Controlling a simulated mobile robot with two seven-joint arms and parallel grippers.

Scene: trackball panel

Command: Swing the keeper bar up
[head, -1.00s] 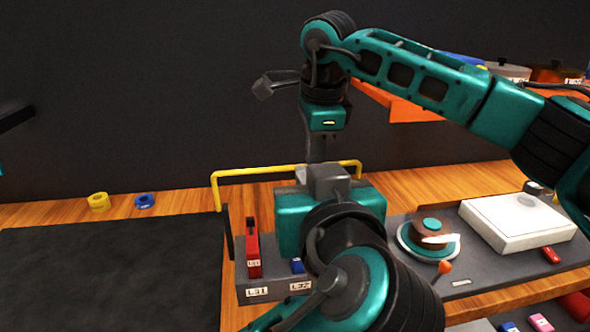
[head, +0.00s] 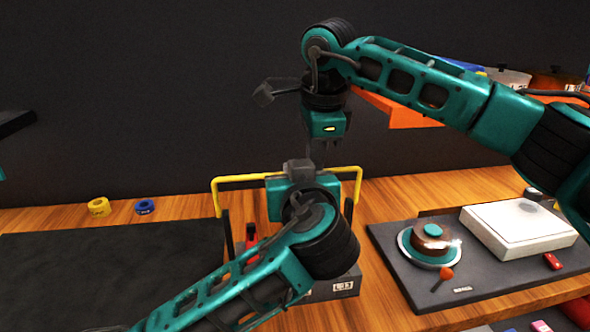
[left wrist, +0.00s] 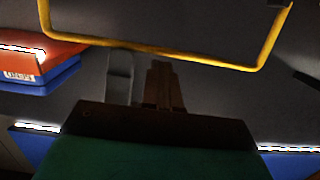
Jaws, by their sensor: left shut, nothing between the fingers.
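A dark panel (head: 395,265) at right holds a brown trackball (head: 432,238) in a pale ring and a white box (head: 520,228). Yellow (head: 98,206) and blue (head: 145,207) rings lie at the back left.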

